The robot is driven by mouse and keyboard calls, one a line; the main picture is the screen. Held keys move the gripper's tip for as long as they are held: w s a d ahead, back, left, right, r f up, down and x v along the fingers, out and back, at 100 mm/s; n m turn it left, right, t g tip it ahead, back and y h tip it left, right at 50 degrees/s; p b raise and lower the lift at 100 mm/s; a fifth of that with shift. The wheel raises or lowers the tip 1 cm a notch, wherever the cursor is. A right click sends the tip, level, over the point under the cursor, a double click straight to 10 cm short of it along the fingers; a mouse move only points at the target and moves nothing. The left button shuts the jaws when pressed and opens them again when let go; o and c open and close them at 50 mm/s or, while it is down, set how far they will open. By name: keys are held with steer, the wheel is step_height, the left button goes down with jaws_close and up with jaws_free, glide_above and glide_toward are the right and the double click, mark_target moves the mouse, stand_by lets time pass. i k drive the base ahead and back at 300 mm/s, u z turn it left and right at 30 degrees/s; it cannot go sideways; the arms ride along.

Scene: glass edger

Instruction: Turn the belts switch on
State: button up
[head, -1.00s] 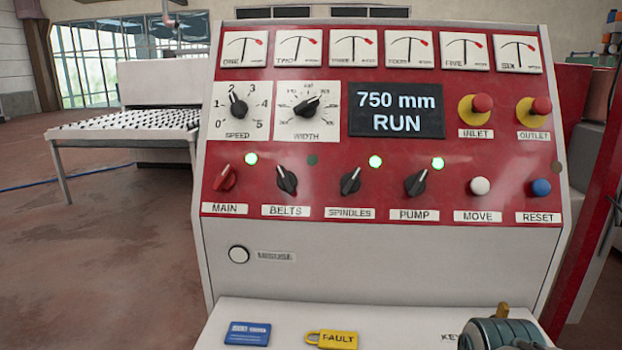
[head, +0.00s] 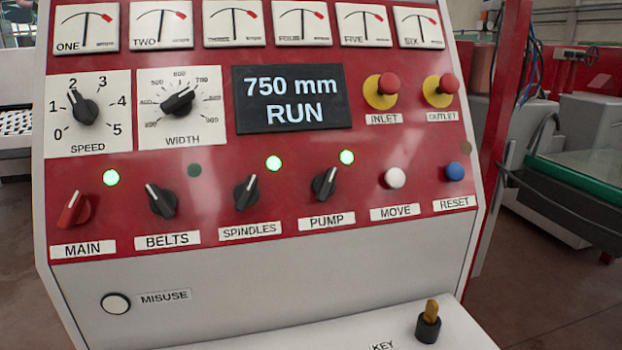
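The belts switch (head: 162,201) is a black rotary knob above the BELTS label (head: 174,241) on the red control panel (head: 300,165). Its white pointer tilts up to the left. The small lamp (head: 194,170) above it is dark. The spindles switch (head: 247,193) and pump switch (head: 325,184) point up to the right, and their lamps glow green. The red main switch (head: 74,208) also points up to the right, with its lamp (head: 110,177) lit green. My gripper is not in view.
The display (head: 293,99) reads 750 mm RUN. Red inlet (head: 387,85) and outlet (head: 448,84) buttons, a white move button (head: 394,178) and a blue reset button (head: 455,171) sit on the right. A key (head: 430,315) stands on the ledge below.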

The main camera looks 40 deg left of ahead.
mark_target(163, 202)
steer(key=z, duration=0.65)
steer(key=k, duration=1.25)
steer(key=u, duration=1.65)
